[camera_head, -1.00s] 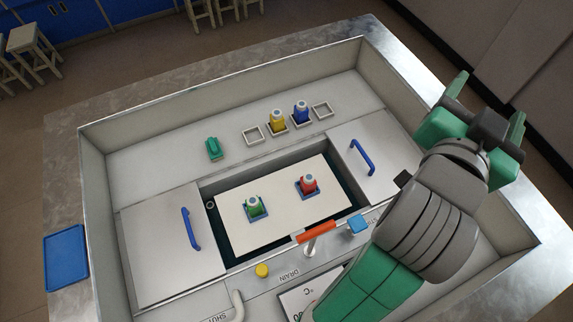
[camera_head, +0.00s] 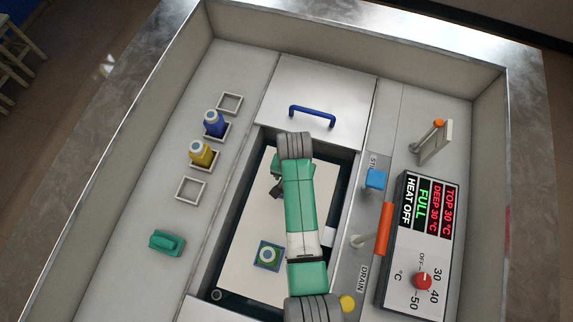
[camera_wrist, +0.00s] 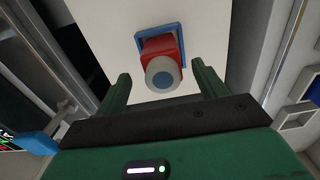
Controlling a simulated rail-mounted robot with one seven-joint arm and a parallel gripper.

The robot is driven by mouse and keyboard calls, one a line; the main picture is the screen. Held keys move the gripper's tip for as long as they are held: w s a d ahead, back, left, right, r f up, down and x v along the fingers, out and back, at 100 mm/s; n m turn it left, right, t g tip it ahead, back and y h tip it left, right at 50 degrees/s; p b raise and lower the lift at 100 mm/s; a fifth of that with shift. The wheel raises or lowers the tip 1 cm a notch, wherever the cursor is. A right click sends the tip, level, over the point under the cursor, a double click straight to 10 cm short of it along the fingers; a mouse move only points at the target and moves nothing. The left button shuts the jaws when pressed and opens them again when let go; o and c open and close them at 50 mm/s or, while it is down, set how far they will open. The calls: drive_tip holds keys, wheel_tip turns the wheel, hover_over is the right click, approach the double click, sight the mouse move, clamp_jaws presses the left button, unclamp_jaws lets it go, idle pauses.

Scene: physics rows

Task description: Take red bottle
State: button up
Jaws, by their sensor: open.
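The red bottle (camera_wrist: 157,47) shows in the wrist view, standing in a blue square holder (camera_wrist: 175,28) on the white platform, its grey-blue cap facing the camera. In the head view my arm hides it. My gripper (camera_wrist: 161,70) is open, with one green finger on each side of the bottle's cap in the picture. I cannot tell how far the fingers are above it, and I see no contact. In the head view my gripper (camera_head: 277,180) is partly hidden behind my arm, over the far end of the platform (camera_head: 240,255).
A green bottle (camera_head: 268,255) stands on the same platform. Blue (camera_head: 214,124) and yellow (camera_head: 201,153) bottles stand on the left ledge beside empty square frames (camera_head: 191,189). A blue-handled cover (camera_head: 318,90) lies beyond the opening. An orange lever (camera_head: 383,230) and control panel (camera_head: 420,245) are right.

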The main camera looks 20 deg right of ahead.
wheel_tip(320, 180, down, 6)
drive_tip(key=shift+w+r+b, duration=0.15)
drive_tip(key=shift+r+b, duration=0.1)
drive_tip(key=shift+b, duration=0.4)
drive_tip(key=c, duration=1.2)
wheel_tip(320, 180, up, 10)
drive_tip(key=shift+r+p, duration=0.1)
drive_tip(key=shift+p, duration=1.1)
